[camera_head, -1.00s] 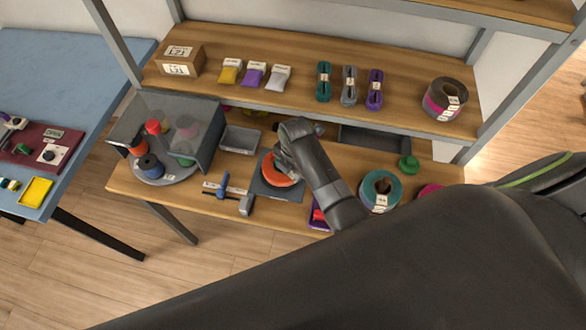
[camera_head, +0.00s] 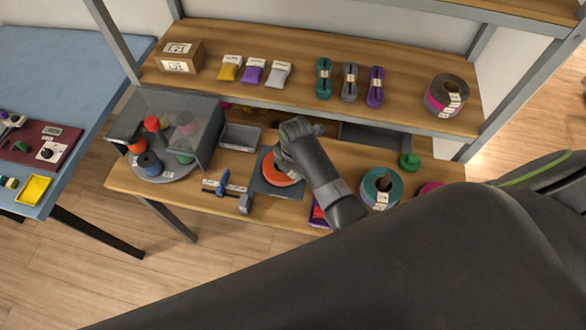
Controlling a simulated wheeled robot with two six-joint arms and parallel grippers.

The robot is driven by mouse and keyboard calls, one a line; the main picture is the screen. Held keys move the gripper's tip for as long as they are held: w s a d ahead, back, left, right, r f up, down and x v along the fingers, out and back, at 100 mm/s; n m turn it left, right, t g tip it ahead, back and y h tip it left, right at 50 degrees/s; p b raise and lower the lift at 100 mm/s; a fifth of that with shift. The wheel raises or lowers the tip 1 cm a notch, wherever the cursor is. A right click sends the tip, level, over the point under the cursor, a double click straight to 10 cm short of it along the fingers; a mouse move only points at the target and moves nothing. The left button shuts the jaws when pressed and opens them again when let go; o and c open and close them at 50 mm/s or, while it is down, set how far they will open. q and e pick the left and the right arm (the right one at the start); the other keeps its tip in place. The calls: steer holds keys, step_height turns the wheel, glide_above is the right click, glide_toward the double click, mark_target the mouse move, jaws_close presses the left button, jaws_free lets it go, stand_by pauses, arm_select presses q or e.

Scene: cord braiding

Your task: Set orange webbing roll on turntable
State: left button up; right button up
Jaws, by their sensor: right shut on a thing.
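The orange roll (camera_head: 278,177) appears as a round orange shape over a dark square plate (camera_head: 263,188) on the lower wooden shelf. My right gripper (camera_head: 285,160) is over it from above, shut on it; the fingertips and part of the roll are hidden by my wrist. I cannot tell whether the roll touches the plate. A grey round turntable (camera_head: 172,175) sits at the left of the shelf under a clear hood, with several coloured spools on it. My left gripper is not in view.
A blue-handled tool (camera_head: 224,183) and a grey clamp-like block (camera_head: 245,203) lie left of the plate. A grey bin (camera_head: 240,136) stands behind. A teal roll (camera_head: 382,187) and a green spool (camera_head: 410,162) are to the right.

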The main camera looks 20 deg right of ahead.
steer(key=o, duration=1.1)
steer(key=shift+s+r, duration=0.1)
steer(key=shift+o, duration=0.6)
steer(key=shift+r, duration=0.1)
